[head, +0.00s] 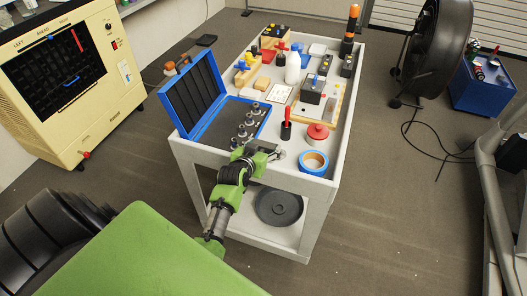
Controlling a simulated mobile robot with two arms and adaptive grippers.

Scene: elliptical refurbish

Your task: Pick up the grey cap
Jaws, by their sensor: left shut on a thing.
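My left gripper (274,154) is over the near end of the grey cart's top, just in front of the open blue case. It is shut on a small grey thing (281,155) at its fingertips, which looks like the grey cap; the fingers and the small size hide its shape. The open blue case (194,94) holds several grey metal pieces (240,138) standing in dark foam. My right gripper is not in view.
On the cart (333,120) stand a red-handled tool (287,130), a red-topped round thing (317,131), a blue ring (313,161), a white bottle (292,68) and several blocks. A dark disc (279,207) lies on the lower shelf. A black fan (437,45) stands right.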

